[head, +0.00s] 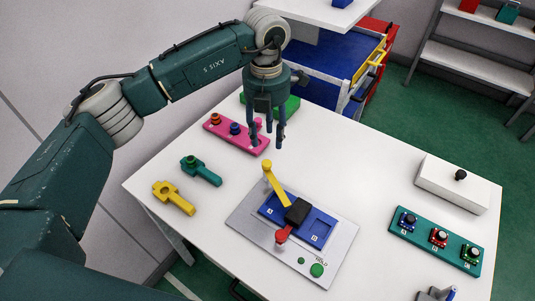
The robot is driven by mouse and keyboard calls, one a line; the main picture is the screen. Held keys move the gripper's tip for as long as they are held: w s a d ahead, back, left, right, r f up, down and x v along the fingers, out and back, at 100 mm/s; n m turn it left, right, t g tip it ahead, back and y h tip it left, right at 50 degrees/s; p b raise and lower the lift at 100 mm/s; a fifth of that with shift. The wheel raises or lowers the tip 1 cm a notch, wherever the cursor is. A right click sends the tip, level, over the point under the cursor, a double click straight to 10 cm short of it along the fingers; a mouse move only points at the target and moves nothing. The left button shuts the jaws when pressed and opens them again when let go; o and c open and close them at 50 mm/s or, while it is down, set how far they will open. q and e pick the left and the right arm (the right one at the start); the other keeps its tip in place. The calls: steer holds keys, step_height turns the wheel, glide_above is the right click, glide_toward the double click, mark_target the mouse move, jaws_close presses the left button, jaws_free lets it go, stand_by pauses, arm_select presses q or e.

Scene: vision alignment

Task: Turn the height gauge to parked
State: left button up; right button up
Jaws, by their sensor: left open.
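A yellow arm (278,189) on an upright yellow post, which looks like the height gauge, stands on the grey base plate (247,217) on the white table. The arm points from the post toward the viewer and to the right, its end at a black block (297,211) on a blue fixture (320,232). I cannot read any mark for parked. My left gripper (267,140) hangs fingers down just behind and above the post's top, open and empty, apparently not touching it. My right gripper is not in view.
A red-handled part (281,236) and green buttons (317,270) are on the plate. A pink tray (220,132), green part (207,174) and yellow part (174,197) lie left. A white box (452,184) and teal tray (422,233) stand right. The table between is clear.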

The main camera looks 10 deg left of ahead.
mark_target(267, 162)
arm_select(q)
steer(key=f+p, duration=0.1)
steer(key=f, duration=0.3)
steer(key=f+p, duration=0.2)
steer(key=f, duration=0.3)
steer(key=shift+a, duration=0.2)
steer(key=shift+f, duration=0.7)
steer(key=shift+c, duration=0.8)
jaws_close()
